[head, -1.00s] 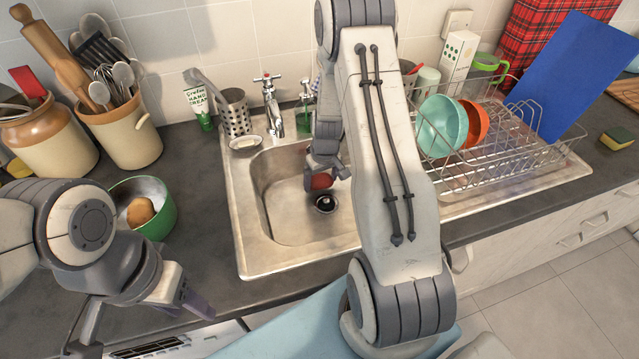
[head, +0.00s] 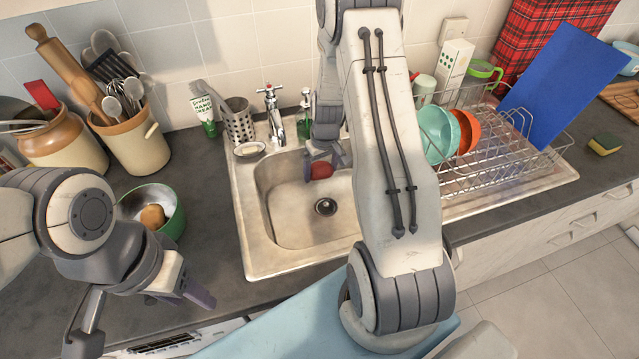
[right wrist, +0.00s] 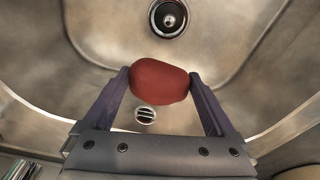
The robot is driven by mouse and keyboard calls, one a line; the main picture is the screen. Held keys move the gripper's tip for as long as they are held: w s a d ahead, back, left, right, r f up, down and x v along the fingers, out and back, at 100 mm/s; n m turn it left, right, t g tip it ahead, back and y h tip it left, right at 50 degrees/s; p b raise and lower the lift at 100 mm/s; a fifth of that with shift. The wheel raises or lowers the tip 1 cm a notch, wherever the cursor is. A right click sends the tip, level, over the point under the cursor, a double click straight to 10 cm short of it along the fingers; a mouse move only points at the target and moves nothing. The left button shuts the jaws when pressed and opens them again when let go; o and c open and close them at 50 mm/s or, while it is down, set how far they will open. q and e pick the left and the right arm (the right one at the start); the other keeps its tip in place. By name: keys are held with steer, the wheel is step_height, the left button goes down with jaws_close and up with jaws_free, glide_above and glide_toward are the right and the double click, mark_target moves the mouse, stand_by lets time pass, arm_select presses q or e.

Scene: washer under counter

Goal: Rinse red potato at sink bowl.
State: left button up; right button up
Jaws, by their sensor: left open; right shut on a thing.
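The red potato (head: 320,170) is held between the fingers of my right gripper (head: 323,168), inside the steel sink bowl (head: 284,218). In the right wrist view the potato (right wrist: 159,81) sits between the two fingertips, with the sink drain (right wrist: 169,18) beyond it. The tap (head: 272,112) stands at the back rim of the sink, left of my right gripper. No water stream is visible. My left gripper (head: 150,318) is open and empty, low at the front left over the counter edge.
A green pot (head: 171,219) with a brown potato (head: 152,216) stands on the counter left of the sink. A dish rack (head: 497,152) with bowls is to the right. A steel utensil holder (head: 237,119), a hand cream tube (head: 204,113) and a soap dish (head: 249,149) stand near the tap.

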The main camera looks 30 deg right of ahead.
steer(key=shift+r+p, duration=3.75)
steer(key=shift+r, duration=1.5)
step_height(320, 180, up, 4)
steer(key=p, duration=0.3)
glide_above(321, 167)
